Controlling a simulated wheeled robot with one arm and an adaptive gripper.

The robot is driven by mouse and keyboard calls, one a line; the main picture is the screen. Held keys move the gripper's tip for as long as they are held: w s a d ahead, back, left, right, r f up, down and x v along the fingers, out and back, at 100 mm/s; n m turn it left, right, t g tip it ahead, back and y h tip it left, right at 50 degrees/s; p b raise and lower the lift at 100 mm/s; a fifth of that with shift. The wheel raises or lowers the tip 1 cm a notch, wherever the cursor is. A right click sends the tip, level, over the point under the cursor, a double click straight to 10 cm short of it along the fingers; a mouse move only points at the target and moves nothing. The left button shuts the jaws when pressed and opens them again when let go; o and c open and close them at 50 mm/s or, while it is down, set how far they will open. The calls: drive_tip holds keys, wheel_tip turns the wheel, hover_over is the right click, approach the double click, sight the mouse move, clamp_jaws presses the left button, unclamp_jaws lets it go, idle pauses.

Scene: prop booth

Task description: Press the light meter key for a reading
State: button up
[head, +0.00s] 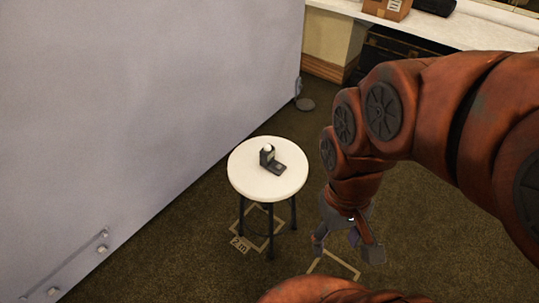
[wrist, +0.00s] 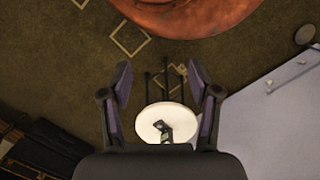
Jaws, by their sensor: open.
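A small dark light meter (head: 270,160) with a white dome sits on a round white stool (head: 247,185) in the head view. A flat dark part of it extends to the right; I cannot make out the key. In the wrist view the meter (wrist: 166,134) is partly visible on the stool top (wrist: 148,112), between and beyond my fingers. My gripper (head: 346,245) is open and empty, to the right of the stool and apart from it, pointing down in the head view. My gripper's two fingers (wrist: 163,88) stand wide apart in the wrist view.
A large pale panel (head: 130,110) stands left of the stool. Floor marks with a "2 m" label (head: 240,244) lie under it. A counter (head: 450,28) with a cardboard box (head: 388,8) runs along the back, a dark case (head: 390,50) beneath. Carpet around the stool's front is clear.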

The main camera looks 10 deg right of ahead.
clamp_jaws()
idle(1.5)
